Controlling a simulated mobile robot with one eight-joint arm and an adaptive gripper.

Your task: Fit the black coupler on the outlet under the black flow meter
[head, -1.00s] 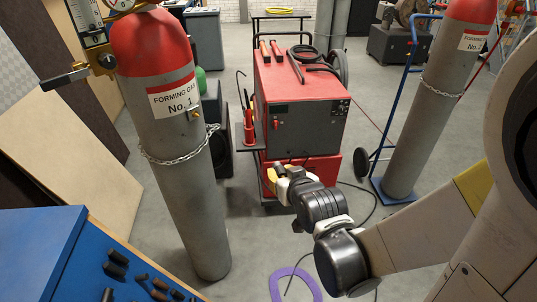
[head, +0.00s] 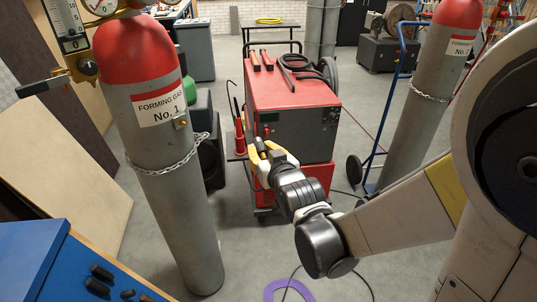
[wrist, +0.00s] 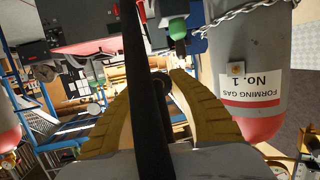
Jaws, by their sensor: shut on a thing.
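My gripper (head: 262,151) is raised in front of the red machine, well right of the first gas cylinder. Its yellow fingers, also in the wrist view (wrist: 155,88), are closed around a small dark round piece, apparently the black coupler (wrist: 162,86). A dark bar crosses in front and hides part of the grip. The flow meter (head: 67,22) with a white scale stands beside a gauge at the top left of the head view. It is cut off by the frame edge. Brass fittings (head: 87,68) sit below it; the outlet is not clear. Gripper and flow meter are far apart.
The grey, red-topped cylinder (head: 172,215) with a chain (head: 165,165) stands on the left. A blue cabinet (head: 25,245) with several black fittings is at bottom left. A red machine (head: 290,85) and second cylinder (head: 425,115) stand behind.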

